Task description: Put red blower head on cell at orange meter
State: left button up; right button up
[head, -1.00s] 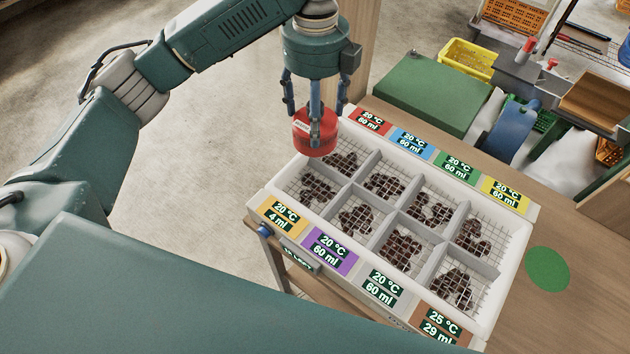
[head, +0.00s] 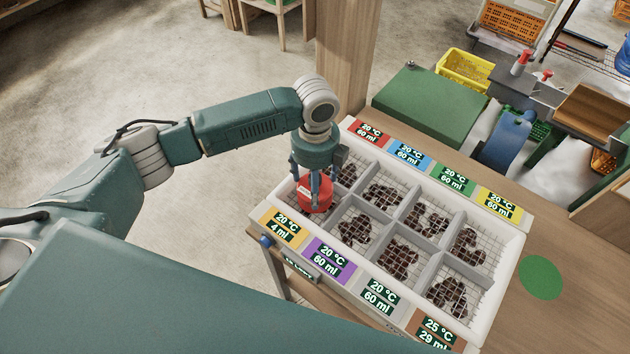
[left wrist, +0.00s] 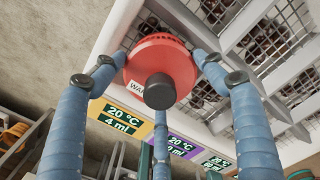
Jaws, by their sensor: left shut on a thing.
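The red blower head (head: 316,197) is a red round piece with a dark knob on top, which shows in the left wrist view (left wrist: 158,92). My left gripper (head: 314,190) has its fingers closed around it from above. The head is upright at the front-left cell of the white crate (head: 489,317), the cell beside the orange meter (head: 284,226), and covers most of it. I cannot tell whether it touches the mesh. The orange meter reads 20 °C, 4 ml and also shows in the left wrist view (left wrist: 121,117). My right gripper is not in view.
The other cells hold dark chestnuts under wire mesh, between grey dividers. Red (head: 370,133), blue (head: 409,154), green (head: 453,178) and yellow (head: 498,207) meters line the far side; purple (head: 327,259), grey (head: 377,295) and brown (head: 431,334) the near side. A green disc (head: 541,278) lies right.

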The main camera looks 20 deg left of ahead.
pick_arm(q)
jog(key=shift+f, duration=0.25)
jog(key=shift+f, duration=0.1)
jog(key=o, duration=1.5)
